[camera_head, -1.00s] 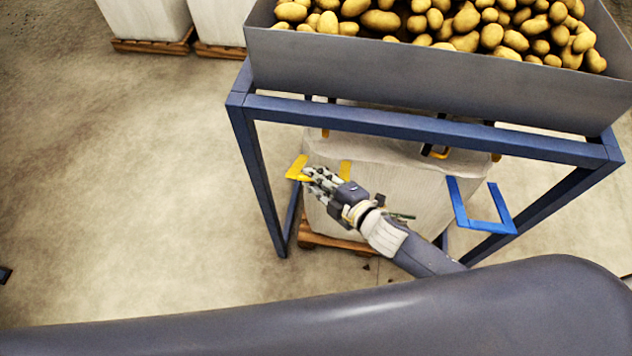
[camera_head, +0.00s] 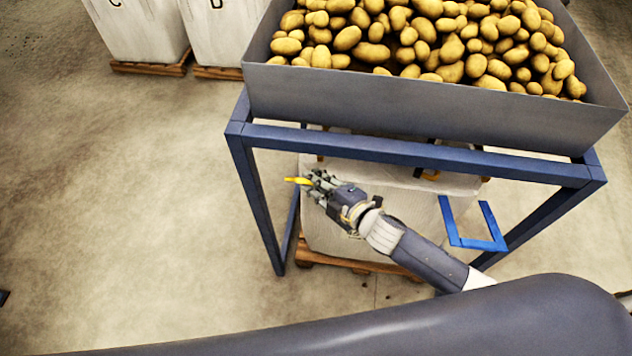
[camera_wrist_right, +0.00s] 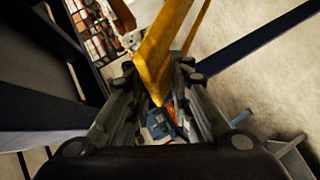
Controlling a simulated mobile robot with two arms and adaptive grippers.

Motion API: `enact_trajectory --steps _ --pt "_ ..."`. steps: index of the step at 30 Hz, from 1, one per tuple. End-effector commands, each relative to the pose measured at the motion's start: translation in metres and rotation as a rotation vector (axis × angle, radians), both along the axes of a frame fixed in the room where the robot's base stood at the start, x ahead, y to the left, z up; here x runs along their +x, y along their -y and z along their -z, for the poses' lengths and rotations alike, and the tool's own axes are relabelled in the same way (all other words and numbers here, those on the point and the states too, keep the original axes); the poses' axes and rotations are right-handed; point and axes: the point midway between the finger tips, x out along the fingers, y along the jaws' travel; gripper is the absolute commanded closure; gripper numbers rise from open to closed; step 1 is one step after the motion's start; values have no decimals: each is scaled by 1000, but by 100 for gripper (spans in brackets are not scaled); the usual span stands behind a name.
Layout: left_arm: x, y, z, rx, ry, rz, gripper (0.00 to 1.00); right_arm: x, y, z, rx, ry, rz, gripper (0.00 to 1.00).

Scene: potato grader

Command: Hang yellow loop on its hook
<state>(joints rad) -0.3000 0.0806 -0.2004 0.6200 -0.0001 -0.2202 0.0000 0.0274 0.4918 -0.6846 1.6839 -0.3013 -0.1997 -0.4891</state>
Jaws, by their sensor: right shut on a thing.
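My right gripper (camera_head: 316,181) is shut on the yellow loop (camera_head: 297,181), which sticks out to the left of the fingers in the head view. In the right wrist view the yellow loop (camera_wrist_right: 165,45) rises from between the two fingers (camera_wrist_right: 158,100) as a flat angled strap. The gripper is in front of the white bulk bag, under the blue frame's left end. A dark hook with a small yellow part (camera_head: 430,174) shows under the front rail; I cannot tell which loop that part belongs to. My left gripper is not in view.
A grey hopper of potatoes (camera_head: 400,105) sits on the blue frame (camera_head: 400,152). The white bag (camera_head: 345,228) stands on a wooden pallet (camera_head: 345,262) inside it. Open floor lies left.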

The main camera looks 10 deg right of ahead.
Motion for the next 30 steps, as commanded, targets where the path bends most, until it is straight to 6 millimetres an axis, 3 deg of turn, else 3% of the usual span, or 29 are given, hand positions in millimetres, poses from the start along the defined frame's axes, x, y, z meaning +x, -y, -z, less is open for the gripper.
enact_trajectory --steps 3,16,30 --pt "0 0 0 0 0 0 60 3 0 -4 -1 9 0 68" --pt "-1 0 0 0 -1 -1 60 -7 5 -2 -1 0 1 68" --pt "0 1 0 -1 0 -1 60 -75 44 -29 -1 0 -1 68"
